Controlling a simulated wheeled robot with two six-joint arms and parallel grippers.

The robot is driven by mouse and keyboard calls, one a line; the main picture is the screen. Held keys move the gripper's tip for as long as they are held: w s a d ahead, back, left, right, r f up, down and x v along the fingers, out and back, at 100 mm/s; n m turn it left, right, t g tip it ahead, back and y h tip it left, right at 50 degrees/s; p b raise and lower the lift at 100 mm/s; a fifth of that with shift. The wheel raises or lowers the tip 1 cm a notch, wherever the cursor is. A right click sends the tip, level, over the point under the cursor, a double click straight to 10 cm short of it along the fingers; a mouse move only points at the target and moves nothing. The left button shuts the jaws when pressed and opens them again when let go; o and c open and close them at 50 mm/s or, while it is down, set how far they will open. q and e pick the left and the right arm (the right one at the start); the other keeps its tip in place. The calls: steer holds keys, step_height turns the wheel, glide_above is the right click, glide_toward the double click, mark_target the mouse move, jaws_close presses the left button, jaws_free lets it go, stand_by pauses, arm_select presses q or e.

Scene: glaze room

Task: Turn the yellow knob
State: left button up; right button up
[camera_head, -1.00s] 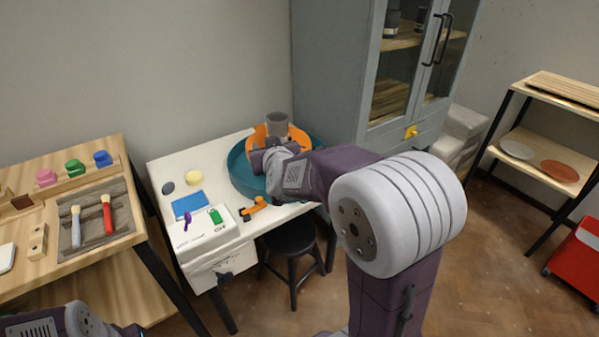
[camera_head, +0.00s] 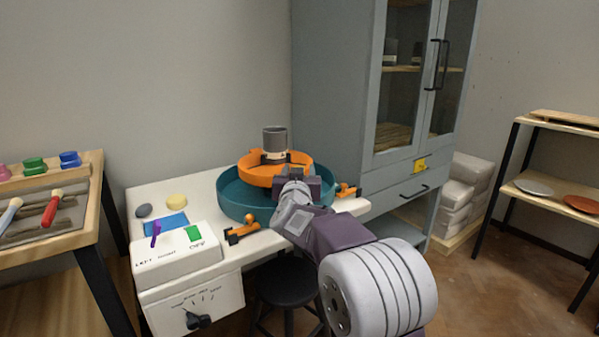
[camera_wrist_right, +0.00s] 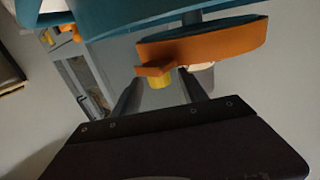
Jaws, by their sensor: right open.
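In the right wrist view, a small yellow knob-like piece (camera_wrist_right: 160,78) sits against an orange block at the edge of the orange wheel disc (camera_wrist_right: 205,42). It lies beyond my right gripper, between the lines of its two fingers, with no clear contact. The right gripper (camera_head: 293,172) is open and empty in the head view, over the near side of the teal basin (camera_head: 235,198); its fingers also show in the wrist view (camera_wrist_right: 163,92). I cannot make out this yellow piece in the head view. A yellow fitting (camera_head: 420,165) is on the grey cabinet's drawer front. My left gripper is out of view.
A grey pot (camera_head: 275,139) stands on the orange disc. Orange clamps (camera_head: 242,232) lie beside the basin. A white control box (camera_head: 180,255) with a black dial knob (camera_head: 199,321) is at the table's front left. A black stool (camera_head: 287,282) stands below.

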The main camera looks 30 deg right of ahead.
steer(key=x, duration=0.4)
steer(key=shift+w+d+b, duration=0.2)
steer(key=shift+b, duration=0.1)
